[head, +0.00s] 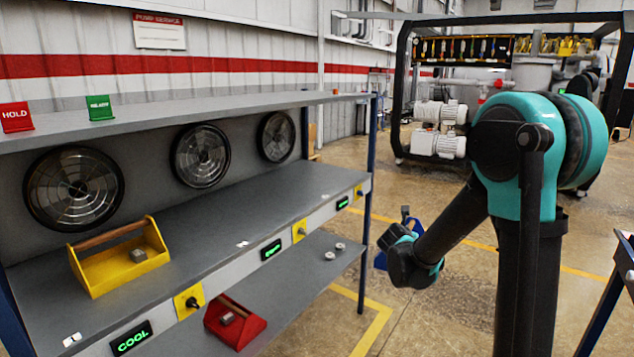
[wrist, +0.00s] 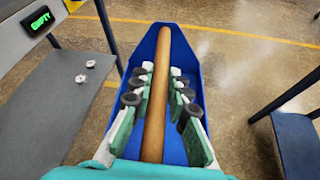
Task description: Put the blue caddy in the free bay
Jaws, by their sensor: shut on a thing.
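The blue caddy (wrist: 193,62) has a round wooden handle (wrist: 157,105) along its length. My gripper (wrist: 155,88) is shut on the handle, with the fingers on both sides of it. In the head view the blue caddy (head: 380,260) shows only partly behind my wrist, in the air right of the rack. The rack's middle shelf (head: 225,222) has several bays backed by round fans. A yellow caddy (head: 107,283) with a grey block stands in the left bay. The middle and right bays look clear of caddies. The right display (wrist: 40,20) reads EMPTY in the wrist view.
A red caddy (head: 243,322) stands on the lower shelf, with small round pieces (head: 335,250) farther right. The left display (head: 132,338) reads COOL. The upper shelf (head: 200,117) overhangs the bays. A blue rack post (head: 370,200) stands at the right end.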

